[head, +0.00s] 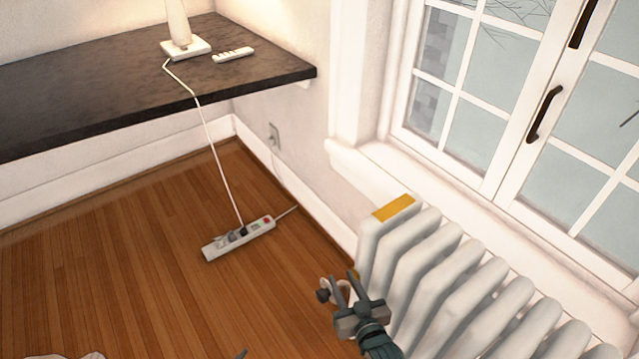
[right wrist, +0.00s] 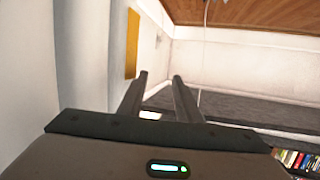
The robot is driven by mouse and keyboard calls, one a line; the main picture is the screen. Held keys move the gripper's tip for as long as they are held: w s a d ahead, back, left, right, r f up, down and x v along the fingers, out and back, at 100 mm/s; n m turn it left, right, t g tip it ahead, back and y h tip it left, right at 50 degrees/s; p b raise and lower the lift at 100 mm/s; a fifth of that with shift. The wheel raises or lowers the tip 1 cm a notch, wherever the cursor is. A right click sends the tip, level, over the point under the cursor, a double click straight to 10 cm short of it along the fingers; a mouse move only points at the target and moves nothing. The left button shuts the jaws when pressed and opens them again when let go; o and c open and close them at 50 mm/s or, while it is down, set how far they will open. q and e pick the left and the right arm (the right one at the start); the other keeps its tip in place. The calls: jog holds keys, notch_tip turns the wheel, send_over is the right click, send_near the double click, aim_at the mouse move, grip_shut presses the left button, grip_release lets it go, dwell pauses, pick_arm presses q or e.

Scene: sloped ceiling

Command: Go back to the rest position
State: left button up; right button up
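My right gripper (head: 342,287) is in the lower middle of the head view, in front of the near-left end of the white radiator (head: 425,270). In the right wrist view its two fingers (right wrist: 160,76) stand apart with nothing held between them. A small dark knob and a curved light piece show beside the fingers in the head view; I cannot tell whether they touch. A small dark grey tip (head: 240,353) at the bottom edge may be part of my left gripper. The rest of my left arm is out of view.
A dark shelf (head: 120,85) carries a lamp (head: 183,40) and a white remote (head: 233,54). A cord runs down to a power strip (head: 238,238) on the wood floor. The radiator has a yellow panel (head: 393,207). A window (head: 520,100) is above. The floor at left is mostly clear.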

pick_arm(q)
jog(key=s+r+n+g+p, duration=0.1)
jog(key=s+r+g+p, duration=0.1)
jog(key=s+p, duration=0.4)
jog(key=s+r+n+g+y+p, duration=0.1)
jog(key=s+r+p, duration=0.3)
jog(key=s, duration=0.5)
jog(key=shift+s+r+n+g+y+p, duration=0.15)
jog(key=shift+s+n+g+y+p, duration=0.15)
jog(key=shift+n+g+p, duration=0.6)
pick_arm(e)
jog(key=s+d+f+g+h, duration=0.1)
jog(key=s+d+f+g, duration=0.2)
jog(key=s, duration=0.6)
jog(key=s+d+f+g+h, duration=0.1)
jog(key=s+d+f+g, duration=0.2)
jog(key=s+d+f, duration=0.2)
jog(key=s+d+f+m+g+h, duration=0.1)
jog(key=s+d+f+g, duration=0.2)
jog(key=s+f, duration=0.6)
jog(key=s+d, duration=0.2)
jog(key=s, duration=0.4)
jog(key=shift+f+h, duration=0.2)
jog(key=shift+h, duration=0.1)
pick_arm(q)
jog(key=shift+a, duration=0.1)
